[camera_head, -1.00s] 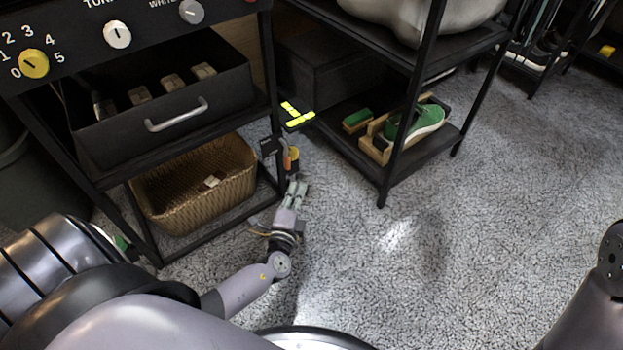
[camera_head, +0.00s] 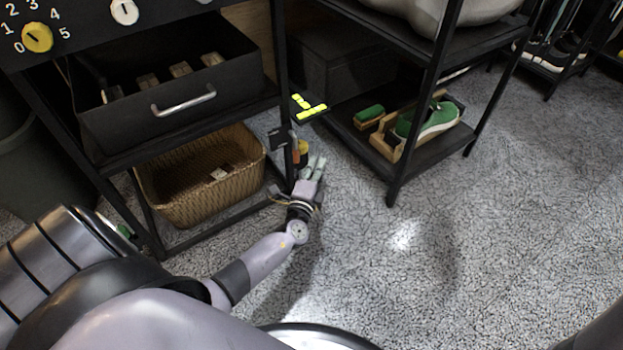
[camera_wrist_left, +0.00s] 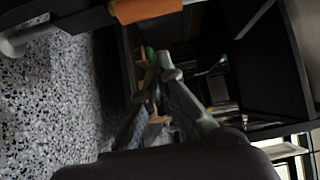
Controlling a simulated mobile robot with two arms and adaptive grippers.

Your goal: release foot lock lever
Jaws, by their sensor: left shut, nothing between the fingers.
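A black pedal-like piece with bright yellow markings (camera_head: 308,107) sticks out low between the two racks; it may be the foot lock lever, but I cannot tell for sure. An orange and yellow piece (camera_head: 302,150) is by the left rack's front post, just beyond my left gripper (camera_head: 316,168). My left gripper is low over the carpet beside that post, with its fingers shut and empty. In the left wrist view its fingertips (camera_wrist_left: 158,66) come together, and an orange cylinder (camera_wrist_left: 146,10) shows at the top. My right gripper is out of view.
The left rack holds a black drawer (camera_head: 170,95) and a wicker basket (camera_head: 200,172). A green sneaker (camera_head: 430,122) and a green-topped brush (camera_head: 369,113) are on the right rack's bottom shelf (camera_head: 430,157). The carpet (camera_head: 480,240) in front is clear.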

